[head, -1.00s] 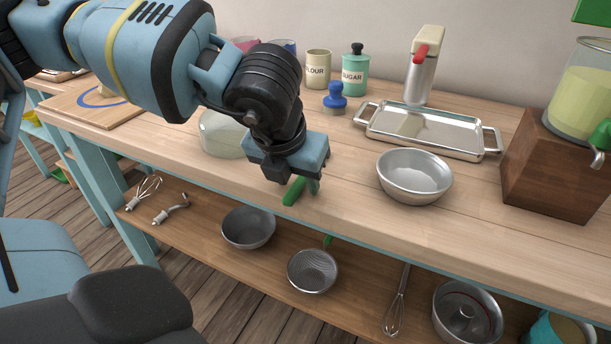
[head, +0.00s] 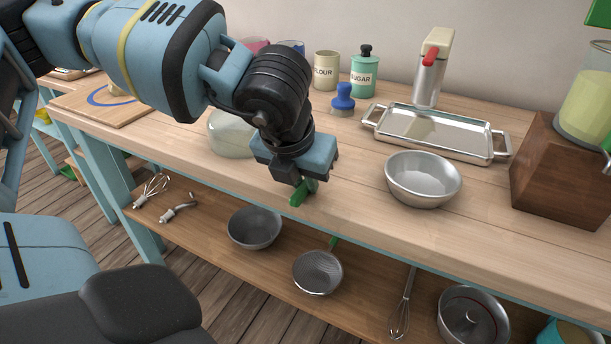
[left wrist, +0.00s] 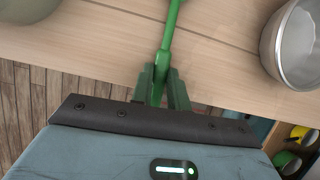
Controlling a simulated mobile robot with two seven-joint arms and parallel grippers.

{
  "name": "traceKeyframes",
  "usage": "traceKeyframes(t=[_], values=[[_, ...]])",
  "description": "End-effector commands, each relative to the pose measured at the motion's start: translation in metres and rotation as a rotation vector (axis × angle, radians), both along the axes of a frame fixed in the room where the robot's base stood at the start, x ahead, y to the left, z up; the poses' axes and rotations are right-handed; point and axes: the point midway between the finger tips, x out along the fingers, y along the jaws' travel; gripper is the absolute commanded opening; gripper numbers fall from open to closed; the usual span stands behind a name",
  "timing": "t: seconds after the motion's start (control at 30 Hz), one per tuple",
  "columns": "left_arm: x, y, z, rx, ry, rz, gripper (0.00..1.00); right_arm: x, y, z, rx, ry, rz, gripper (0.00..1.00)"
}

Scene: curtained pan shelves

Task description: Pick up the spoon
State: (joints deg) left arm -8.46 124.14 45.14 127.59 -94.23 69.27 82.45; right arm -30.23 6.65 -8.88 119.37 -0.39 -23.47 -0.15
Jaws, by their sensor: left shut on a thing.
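The green spoon (left wrist: 172,28) shows in the left wrist view as a thin handle running up from between my fingers, over the wooden counter. Its far end is cut off by the top edge of that view. My left gripper (left wrist: 162,74) is shut on the handle. In the head view my left gripper (head: 305,187) points down at the counter's front edge, and a short green piece of the spoon (head: 298,196) sticks out toward the front. The rest of the spoon is hidden there behind the gripper. My right gripper is not in view.
A metal bowl (head: 423,180) stands right of the gripper, a glass bowl (head: 228,140) behind it to the left. A metal tray (head: 440,133) and a wooden block (head: 560,175) stand farther right. Pans and whisks lie on the lower shelf (head: 215,222).

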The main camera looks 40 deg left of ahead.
Motion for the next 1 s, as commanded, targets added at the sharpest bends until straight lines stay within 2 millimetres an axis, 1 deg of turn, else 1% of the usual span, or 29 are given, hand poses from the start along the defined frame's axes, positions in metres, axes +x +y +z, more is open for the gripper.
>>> traceKeyframes(t=[0.17, 0.27, 0.37, 0.47, 0.5, 0.57, 0.6, 0.8, 1.0], values=[[0.0, 0.0, 0.007, 0.0, -0.004, 0.001, 0.0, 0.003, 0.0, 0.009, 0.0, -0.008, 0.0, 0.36], [0.002, 0.0, 0.023, -0.001, -0.008, 0.002, 0.0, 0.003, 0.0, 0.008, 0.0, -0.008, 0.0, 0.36], [0.002, 0.0, 0.047, 0.001, -0.009, 0.002, 0.0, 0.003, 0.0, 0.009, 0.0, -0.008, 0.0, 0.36], [0.002, 0.0, 0.077, 0.001, -0.011, 0.002, 0.0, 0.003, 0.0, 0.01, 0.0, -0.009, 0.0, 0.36], [0.001, 0.0, 0.089, 0.001, -0.011, 0.002, 0.0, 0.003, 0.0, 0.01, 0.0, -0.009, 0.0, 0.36], [0.001, 0.0, 0.107, 0.0, -0.01, 0.002, 0.0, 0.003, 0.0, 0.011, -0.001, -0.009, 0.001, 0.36], [0.001, 0.0, 0.12, 0.0, -0.01, 0.003, 0.0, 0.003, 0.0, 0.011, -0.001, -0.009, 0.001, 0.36], [0.001, 0.0, 0.18, 0.001, -0.009, 0.001, 0.0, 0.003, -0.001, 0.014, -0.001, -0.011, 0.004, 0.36], [0.0, 0.0, 0.232, 0.0, -0.006, 0.001, 0.0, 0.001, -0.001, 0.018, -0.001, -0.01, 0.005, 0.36]])
